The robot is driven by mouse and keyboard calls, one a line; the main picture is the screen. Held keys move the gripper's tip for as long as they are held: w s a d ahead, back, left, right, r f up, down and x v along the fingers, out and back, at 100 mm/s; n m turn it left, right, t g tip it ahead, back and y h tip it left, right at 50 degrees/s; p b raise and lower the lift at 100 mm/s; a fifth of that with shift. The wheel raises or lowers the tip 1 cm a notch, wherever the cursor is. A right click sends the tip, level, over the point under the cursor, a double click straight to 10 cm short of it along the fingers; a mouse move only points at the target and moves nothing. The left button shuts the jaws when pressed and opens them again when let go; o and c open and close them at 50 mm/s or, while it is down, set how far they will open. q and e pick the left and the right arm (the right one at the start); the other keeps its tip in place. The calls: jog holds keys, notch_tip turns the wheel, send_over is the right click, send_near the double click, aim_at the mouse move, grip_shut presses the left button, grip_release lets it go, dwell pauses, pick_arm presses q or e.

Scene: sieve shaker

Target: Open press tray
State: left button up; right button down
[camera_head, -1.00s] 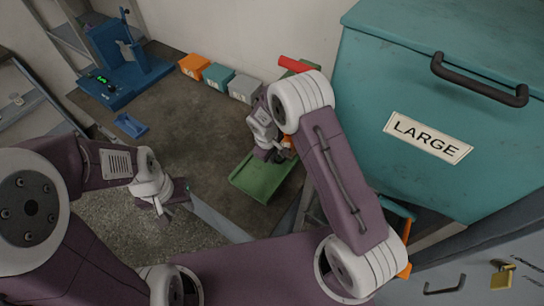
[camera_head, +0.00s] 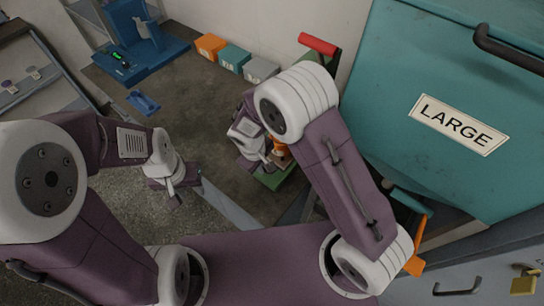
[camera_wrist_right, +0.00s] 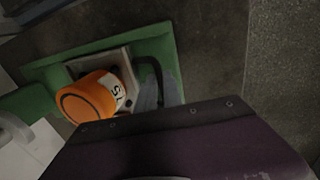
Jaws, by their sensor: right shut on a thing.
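The green press (camera_head: 270,180) stands at the front right of the dark worktop, with a red lever end (camera_head: 318,44) behind. An orange container (camera_wrist_right: 88,98) marked with an S sits on a pale square plate (camera_wrist_right: 128,72) in the green frame. A black curved handle (camera_wrist_right: 156,75) shows beside the plate.
Orange (camera_head: 210,46), teal (camera_head: 234,57) and grey (camera_head: 260,70) boxes line the wall. A blue device (camera_head: 138,45) and a small blue scoop (camera_head: 143,103) stand left. A large teal bin (camera_head: 400,70) labelled LARGE crowds the right side.

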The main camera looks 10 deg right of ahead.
jog(key=shift+s+a, duration=0.15)
jog(key=shift+a, duration=0.05)
jog(key=c, duration=1.5)
grip_release()
jog(key=shift+r, duration=0.1)
jog(key=r, duration=0.3)
jog(key=s+r, duration=0.1)
jog(key=r, duration=0.1)
jog(key=a+r, duration=0.1)
jog(key=r, duration=0.2)
jog(key=shift+s+a+r, duration=0.1)
jog(key=shift+s+r, duration=0.05)
jog(key=shift+r, duration=0.2)
